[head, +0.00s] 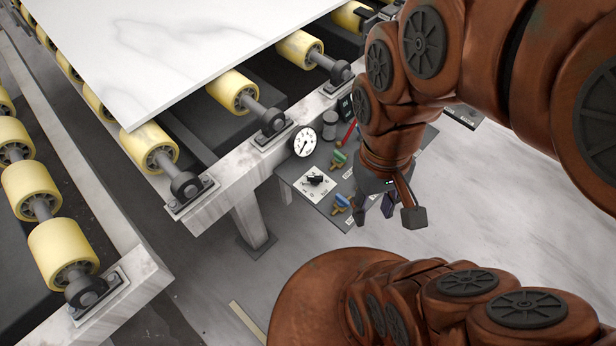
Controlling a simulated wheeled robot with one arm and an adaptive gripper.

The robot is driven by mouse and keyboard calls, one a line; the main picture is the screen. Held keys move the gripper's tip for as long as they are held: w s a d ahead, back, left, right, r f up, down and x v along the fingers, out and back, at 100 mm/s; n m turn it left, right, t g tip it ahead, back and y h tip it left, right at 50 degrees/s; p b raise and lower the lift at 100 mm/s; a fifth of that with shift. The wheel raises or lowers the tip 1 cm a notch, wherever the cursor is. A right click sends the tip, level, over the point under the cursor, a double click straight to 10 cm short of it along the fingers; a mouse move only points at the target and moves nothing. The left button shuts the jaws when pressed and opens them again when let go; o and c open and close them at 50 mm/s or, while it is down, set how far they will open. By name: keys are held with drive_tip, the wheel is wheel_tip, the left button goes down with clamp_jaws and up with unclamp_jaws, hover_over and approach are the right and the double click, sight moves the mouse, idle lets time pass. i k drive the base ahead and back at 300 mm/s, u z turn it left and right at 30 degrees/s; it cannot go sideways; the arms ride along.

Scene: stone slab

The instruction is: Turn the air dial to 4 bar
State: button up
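The air dial (315,181) is a black knob on a white square scale plate, lying on a grey panel (330,212) beside the roller frame. Its pointer and the scale marks are too small to read surely. A round white gauge (304,141) with a dark needle stands behind it; its figures are also hard to read. My gripper (375,207) hangs to the right of the dial, apart from it, pointing down. Its dark fingers look spread, with nothing seen between them. Its near parts partly cover the panel's right side.
A green-handled valve (339,157) and a blue-handled valve (341,202) flank the dial. A grey cylinder (329,124) and a red rod (350,130) stand behind. The white slab (190,45) rests on yellow rollers (232,90) at upper left. Open floor (500,210) lies right.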

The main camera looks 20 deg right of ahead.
sight(314, 181)
drive_tip(key=u, duration=2.5)
drive_tip(key=k, duration=0.4)
drive_tip(key=z, duration=1.35)
